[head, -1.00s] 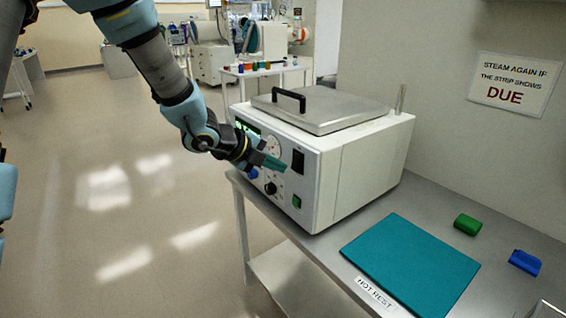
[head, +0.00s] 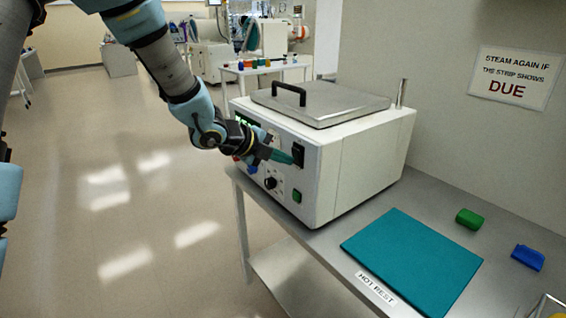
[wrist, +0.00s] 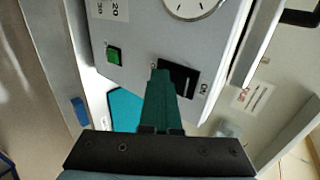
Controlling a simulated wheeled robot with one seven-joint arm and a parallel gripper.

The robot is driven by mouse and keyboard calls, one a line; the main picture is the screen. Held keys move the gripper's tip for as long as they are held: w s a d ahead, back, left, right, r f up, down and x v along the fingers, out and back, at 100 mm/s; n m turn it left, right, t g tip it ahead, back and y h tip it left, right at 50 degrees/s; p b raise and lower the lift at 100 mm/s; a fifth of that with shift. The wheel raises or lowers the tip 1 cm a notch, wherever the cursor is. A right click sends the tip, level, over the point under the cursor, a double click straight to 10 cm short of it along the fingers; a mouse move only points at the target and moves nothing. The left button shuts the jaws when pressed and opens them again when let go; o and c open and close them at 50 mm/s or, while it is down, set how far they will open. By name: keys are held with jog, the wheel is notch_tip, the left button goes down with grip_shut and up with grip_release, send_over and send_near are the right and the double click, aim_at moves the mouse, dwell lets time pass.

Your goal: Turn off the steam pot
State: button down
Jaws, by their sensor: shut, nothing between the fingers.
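The steam pot (head: 365,150) is a white box with a steel lid and black handle, standing on a grey bench. Its front panel carries a black rocker switch (head: 299,153), which also shows in the wrist view (wrist: 182,78) with "ON" printed by its right end. My gripper (head: 289,158) is shut and empty, its teal fingers pointing at the panel. In the wrist view the fingertips (wrist: 160,76) overlap the switch's left end and hide part of it. I cannot tell whether they touch it. A green square (wrist: 114,54) sits left of the switch.
A teal mat (head: 412,260) labelled "HOT REST" lies on the bench right of the pot. A green block (head: 469,219) and a blue block (head: 527,257) lie beyond it. A wall sign (head: 515,77) reads "DUE". The floor at left is clear.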

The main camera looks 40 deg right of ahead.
jog(key=shift+r, duration=0.2)
jog(key=shift+r+p, duration=0.6)
jog(key=shift+r, duration=0.15)
jog(key=shift+f, duration=0.1)
